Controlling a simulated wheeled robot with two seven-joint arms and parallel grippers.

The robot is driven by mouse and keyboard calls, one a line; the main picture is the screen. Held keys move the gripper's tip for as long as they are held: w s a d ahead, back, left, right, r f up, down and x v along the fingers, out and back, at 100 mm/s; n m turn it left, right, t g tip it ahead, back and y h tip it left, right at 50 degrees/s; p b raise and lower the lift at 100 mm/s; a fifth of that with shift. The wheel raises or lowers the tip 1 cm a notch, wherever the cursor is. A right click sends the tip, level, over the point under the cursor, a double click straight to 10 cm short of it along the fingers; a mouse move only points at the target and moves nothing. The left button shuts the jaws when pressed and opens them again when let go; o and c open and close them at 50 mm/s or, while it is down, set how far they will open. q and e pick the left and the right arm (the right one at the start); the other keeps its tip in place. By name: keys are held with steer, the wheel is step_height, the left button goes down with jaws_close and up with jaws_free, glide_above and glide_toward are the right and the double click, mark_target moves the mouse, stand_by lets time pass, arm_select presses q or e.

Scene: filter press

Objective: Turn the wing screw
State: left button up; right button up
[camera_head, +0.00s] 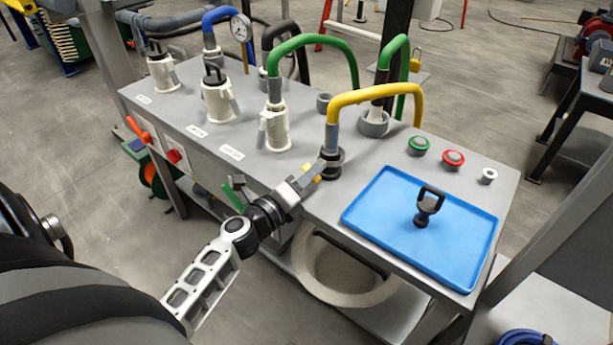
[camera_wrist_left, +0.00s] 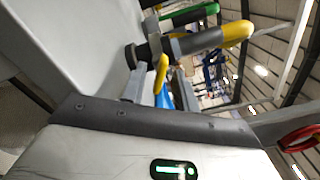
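I cannot tell whether either finger touches the yellow piece. My right gripper is not in view.
A blue tray (camera_head: 372,219) holding a black handled plug (camera_head: 428,205) lies at the right. Green (camera_head: 418,145) and red (camera_head: 453,158) buttons are behind it. White fittings (camera_head: 276,130) and hoses stand along the table. A round bin (camera_head: 318,268) is below.

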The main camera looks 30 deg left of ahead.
arm_select(q)
steer(key=shift+c, duration=0.3)
steer(key=c, duration=0.6)
